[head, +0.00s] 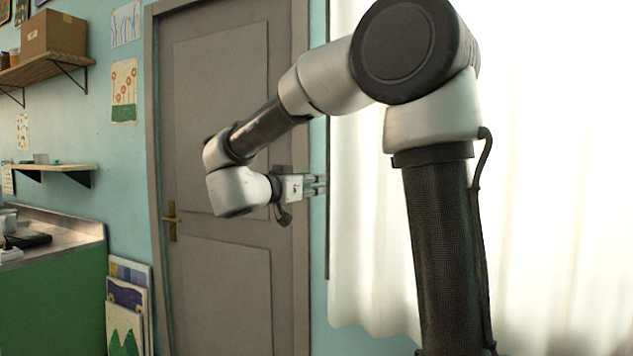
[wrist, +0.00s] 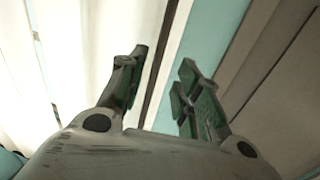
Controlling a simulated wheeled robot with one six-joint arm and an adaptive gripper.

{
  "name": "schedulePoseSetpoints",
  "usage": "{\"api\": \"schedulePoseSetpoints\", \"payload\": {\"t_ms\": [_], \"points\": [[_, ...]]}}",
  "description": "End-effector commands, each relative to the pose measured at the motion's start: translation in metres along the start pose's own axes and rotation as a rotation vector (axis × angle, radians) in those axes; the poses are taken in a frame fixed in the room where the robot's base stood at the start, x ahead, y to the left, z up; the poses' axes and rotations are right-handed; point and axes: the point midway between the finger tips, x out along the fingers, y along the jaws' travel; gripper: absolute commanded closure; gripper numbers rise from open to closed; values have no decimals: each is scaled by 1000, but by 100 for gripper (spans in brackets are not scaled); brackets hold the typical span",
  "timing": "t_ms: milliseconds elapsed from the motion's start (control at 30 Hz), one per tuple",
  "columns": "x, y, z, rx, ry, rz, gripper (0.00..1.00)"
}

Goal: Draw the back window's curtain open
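The white curtain (head: 550,150) hangs across the bright window on the right of the head view, reaching left almost to the door frame. A thin dark upright bar (head: 327,240) runs along its left edge. My gripper (head: 318,185) points right, with its fingertips near this bar. In the wrist view the curtain (wrist: 95,45) fills the left, and the dark bar (wrist: 157,82) shows in the gap between the spread fingers of my gripper (wrist: 163,60). The fingers look empty. I cannot tell whether they touch the bar. My arm hides part of the curtain.
A grey door (head: 220,130) with a brass handle (head: 172,220) stands behind my gripper. Wall shelves (head: 45,68), a green counter (head: 50,300) and leaning pictures (head: 128,310) are at left. A strip of teal wall lies between door and curtain.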

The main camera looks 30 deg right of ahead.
Motion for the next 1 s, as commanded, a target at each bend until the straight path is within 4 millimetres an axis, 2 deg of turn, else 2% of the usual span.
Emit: {"api": "schedulePoseSetpoints", "payload": {"t_ms": [133,500,667,867,900,1000], "points": [[11,3,-1,-40,6,11,66],[69,2,-2,-37,7,9,66],[78,2,-2,-36,6,7,66],[78,2,-2,-36,6,5,66],[78,2,-2,-36,6,5,68],[78,2,-2,-36,7,5,86]]}}
